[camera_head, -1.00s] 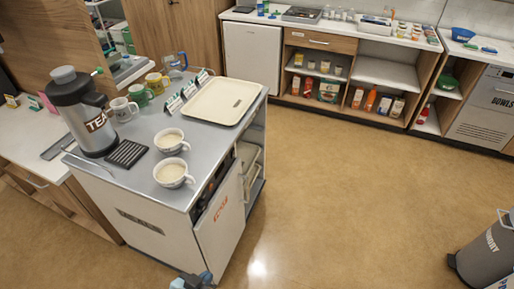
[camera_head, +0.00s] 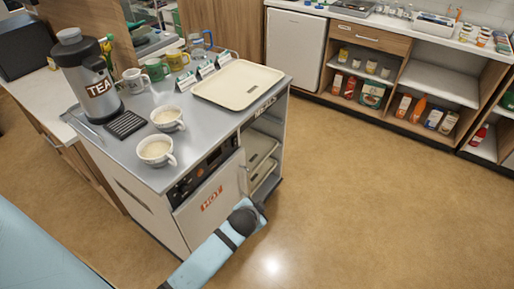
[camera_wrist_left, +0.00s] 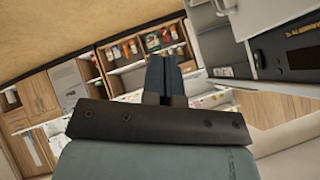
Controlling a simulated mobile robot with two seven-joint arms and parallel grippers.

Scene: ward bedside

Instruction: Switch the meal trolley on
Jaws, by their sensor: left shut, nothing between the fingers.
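The meal trolley (camera_head: 190,112) has a grey metal top and stands left of centre in the head view. Its dark control panel (camera_head: 203,171) with small round controls is on the front, above a white door marked HOT. A dark panel with orange lettering shows at the upper right of the left wrist view (camera_wrist_left: 289,48). My left arm reaches up from the bottom of the head view before the HOT door, below the panel. My left gripper (camera_wrist_left: 163,77) is shut and empty in the left wrist view, apart from the panel. My right gripper is not in view.
On the trolley top stand a tea urn (camera_head: 88,75), two filled cups (camera_head: 156,150), several mugs and a cream tray (camera_head: 239,83). Open shelves with trays are right of the door. A counter with cupboards (camera_head: 430,80) lines the back. The floor at right is clear.

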